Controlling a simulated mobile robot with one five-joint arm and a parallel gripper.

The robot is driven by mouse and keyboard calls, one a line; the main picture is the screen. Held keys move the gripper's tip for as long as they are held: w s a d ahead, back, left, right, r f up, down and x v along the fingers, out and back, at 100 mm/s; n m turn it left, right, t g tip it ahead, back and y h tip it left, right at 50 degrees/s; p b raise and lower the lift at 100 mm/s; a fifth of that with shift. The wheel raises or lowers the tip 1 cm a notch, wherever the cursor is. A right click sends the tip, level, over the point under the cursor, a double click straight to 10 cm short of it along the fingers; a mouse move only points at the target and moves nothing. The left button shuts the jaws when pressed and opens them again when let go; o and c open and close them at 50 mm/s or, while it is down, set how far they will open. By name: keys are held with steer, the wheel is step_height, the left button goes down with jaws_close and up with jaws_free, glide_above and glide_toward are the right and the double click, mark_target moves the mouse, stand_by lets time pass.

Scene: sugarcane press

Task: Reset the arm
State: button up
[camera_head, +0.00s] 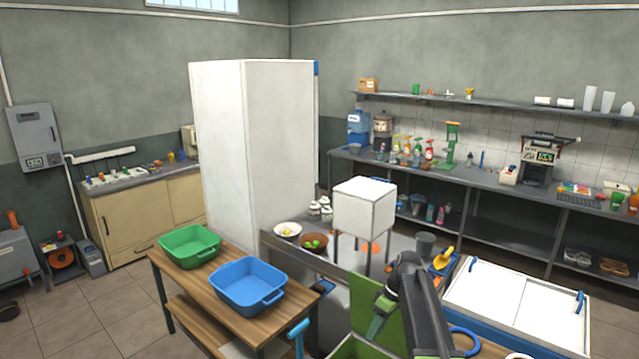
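My dark grey arm (418,300) rises from the bottom edge, right of centre, bent at its top near the steel counter. What seems to be my gripper (377,325) points down on the left side of the arm, in front of a green panel (362,302). Its fingers are small and partly hidden by the arm, so I cannot tell whether they are open or shut. I see no object clearly held.
A wooden table (168,277) with green (190,246) and blue (248,287) basins stands left of the arm. A white box on legs (364,207) stands behind it. A white chest with sliding lids (515,305) is at right. Open floor (85,320) lies at far left.

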steer(key=s+f+m+h, duration=0.2)
steer(key=s+m, duration=0.3)
steer(key=s, duration=0.4)
steer(key=s+f+m+t+h+b, duration=0.1)
steer(key=s+f+m, duration=0.1)
steer(key=s+m, duration=0.3)
steer(key=s, duration=0.4)
steer(key=shift+s+a+h, duration=0.2)
steer(key=shift+s+h, duration=0.05)
steer(key=shift+h, duration=0.15)
